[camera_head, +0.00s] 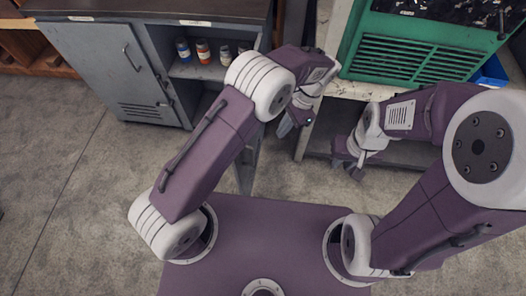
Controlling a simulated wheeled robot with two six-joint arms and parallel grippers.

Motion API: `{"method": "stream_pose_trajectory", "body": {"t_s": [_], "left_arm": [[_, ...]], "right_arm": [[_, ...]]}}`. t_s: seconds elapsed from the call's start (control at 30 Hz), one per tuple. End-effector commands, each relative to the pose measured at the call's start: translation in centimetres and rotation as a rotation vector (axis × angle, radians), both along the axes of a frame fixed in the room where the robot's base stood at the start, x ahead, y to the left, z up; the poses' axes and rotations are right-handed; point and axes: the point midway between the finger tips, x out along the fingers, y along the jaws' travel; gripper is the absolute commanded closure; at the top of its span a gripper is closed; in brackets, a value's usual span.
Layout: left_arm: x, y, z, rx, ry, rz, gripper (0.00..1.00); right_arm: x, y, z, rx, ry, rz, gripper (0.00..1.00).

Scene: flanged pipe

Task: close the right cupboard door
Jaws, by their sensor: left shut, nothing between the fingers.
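The grey metal cupboard (85,62) stands at the upper left, with its left door (128,68) shut flat against the front. The right cupboard door (248,163) stands open, swung out towards me and seen nearly edge-on. My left arm hides part of it and of the opening. My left gripper (290,122) is shut and empty, to the right of the open door; I cannot tell whether it touches it. My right gripper (347,163) is further right, in front of the workbench, clear of the door. Its finger opening is too small to judge.
Several small bottles (203,51) stand on the shelf inside the cupboard. A workbench (351,88) with a green crate-like unit (390,62) stands at the upper right. A blue bin (490,72) is at the far right. The concrete floor (75,190) at the left is clear.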

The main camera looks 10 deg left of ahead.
Motion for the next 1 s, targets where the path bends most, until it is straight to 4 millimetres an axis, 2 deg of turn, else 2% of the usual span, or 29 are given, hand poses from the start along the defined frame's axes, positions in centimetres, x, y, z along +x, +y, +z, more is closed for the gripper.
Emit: {"method": "stream_pose_trajectory", "body": {"t_s": [0.17,0.6,0.8,1.0], "left_arm": [[-0.2,0.5,-1.0,0.001,0.002,0.004,1.00],[-1.9,3.5,-9.6,0.001,0.003,0.006,1.00],[-3.4,6.1,-9.1,-0.001,-0.001,0.006,1.00],[-3.8,6.8,-9.1,-0.002,-0.002,0.006,1.00]], "right_arm": [[0.0,0.0,-0.1,0.000,0.000,0.000,0.79],[0.0,0.0,-1.3,0.000,0.000,0.000,0.79],[0.0,0.0,-1.0,0.000,0.000,0.000,0.79],[0.0,0.0,-1.0,0.000,0.000,0.000,0.79]]}}
